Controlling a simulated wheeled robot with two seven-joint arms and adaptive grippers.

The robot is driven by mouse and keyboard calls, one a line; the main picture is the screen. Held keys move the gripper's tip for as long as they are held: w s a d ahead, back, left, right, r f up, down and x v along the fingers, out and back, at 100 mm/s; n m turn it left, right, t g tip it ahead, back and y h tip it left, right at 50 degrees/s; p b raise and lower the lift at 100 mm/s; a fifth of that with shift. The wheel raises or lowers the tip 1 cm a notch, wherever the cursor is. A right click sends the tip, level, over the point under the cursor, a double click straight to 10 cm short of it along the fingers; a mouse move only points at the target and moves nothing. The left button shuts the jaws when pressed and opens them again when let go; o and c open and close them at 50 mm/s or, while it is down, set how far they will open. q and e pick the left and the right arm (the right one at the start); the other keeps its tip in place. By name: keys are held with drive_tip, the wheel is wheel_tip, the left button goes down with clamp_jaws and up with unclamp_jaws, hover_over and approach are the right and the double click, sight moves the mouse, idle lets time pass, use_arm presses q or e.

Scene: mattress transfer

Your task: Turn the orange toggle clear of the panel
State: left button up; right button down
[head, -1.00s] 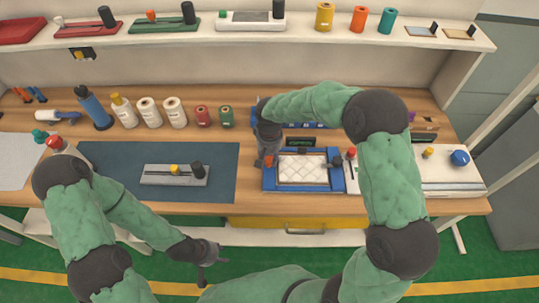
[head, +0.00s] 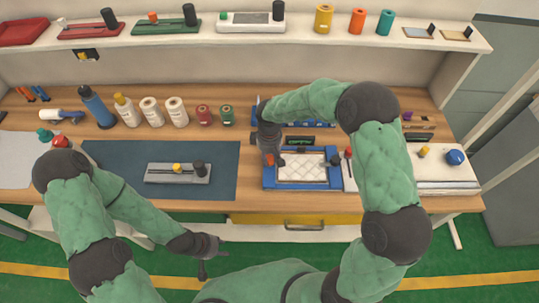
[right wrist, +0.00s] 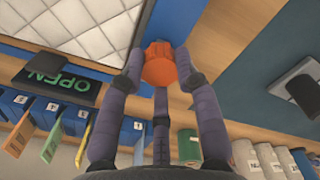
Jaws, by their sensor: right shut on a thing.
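The orange toggle (right wrist: 160,66) sits at the edge of the blue frame; in the head view a bit of it (head: 269,160) shows beside the left side of the panel. My right gripper (right wrist: 158,68) is shut on the toggle, with a finger on each side of it. In the head view my right gripper (head: 272,150) comes down at the frame's left edge and partly hides the toggle. The white quilted panel (head: 302,167) lies in the blue frame (head: 303,184). My left gripper (head: 213,259) hangs in front of the table, away from everything; its fingers are too unclear to judge.
An OPEN sign (right wrist: 58,88) and several labelled blue bins (right wrist: 40,108) stand behind the frame. A dark mat (head: 125,165) with a grey slider block (head: 165,174) lies to the left. Bottles and spools line the back. A white board (head: 440,177) with a blue knob is at right.

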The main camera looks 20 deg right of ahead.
sight(269, 158)
idle(0.3)
drive_tip(key=c, duration=0.9)
unclamp_jaws()
wheel_tip(269, 158, up, 12)
idle(0.4)
